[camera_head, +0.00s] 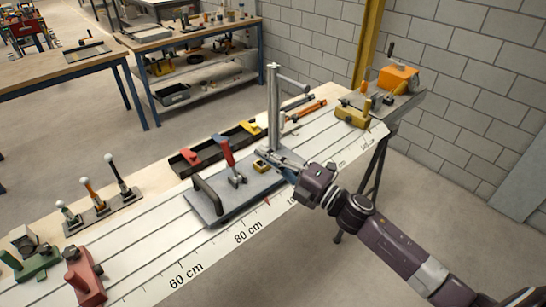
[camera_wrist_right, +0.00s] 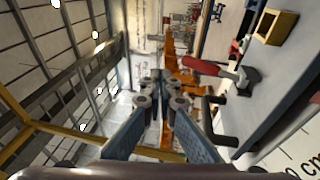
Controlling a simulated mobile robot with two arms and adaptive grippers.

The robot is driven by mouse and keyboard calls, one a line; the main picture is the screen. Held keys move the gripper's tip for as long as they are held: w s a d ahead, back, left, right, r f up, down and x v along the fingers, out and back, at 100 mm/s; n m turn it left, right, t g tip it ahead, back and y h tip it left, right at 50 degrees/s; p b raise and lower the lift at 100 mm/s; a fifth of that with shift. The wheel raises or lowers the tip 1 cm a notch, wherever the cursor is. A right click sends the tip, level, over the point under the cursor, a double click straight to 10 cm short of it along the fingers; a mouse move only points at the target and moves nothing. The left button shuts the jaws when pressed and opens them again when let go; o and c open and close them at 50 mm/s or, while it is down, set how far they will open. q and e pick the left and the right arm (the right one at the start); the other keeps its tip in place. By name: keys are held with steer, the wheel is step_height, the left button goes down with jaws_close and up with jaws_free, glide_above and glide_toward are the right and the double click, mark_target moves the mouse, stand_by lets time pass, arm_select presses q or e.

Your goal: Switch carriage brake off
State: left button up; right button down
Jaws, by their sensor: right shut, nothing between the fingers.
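The carriage is a grey plate (camera_head: 212,210) with a tall metal post (camera_head: 273,105), lying across the white scaled rail bed (camera_head: 150,245). On it a red-handled lever (camera_head: 228,153) stands up, leaning slightly left, beside a black bow handle (camera_head: 208,197). The red lever also shows in the right wrist view (camera_wrist_right: 212,71). Which part is the brake is not marked. My right gripper (camera_head: 268,154) is in front of the post's foot, right of the red lever and apart from it. Its fingers (camera_wrist_right: 160,82) are shut and empty. My left gripper is not in view.
A small yellow block (camera_head: 260,166) sits on the plate near my fingers. A red block (camera_head: 84,277) lies at the front left and a yellow one (camera_head: 351,112) at the far right end.

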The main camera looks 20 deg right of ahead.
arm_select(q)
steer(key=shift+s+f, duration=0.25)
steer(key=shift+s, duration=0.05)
arm_select(e)
steer(key=s, duration=0.1)
steer(key=s+d+r, duration=0.1)
steer(key=shift+s+d+r, duration=0.15)
steer(key=shift+s+r, duration=0.05)
steer(key=shift+s, duration=0.1)
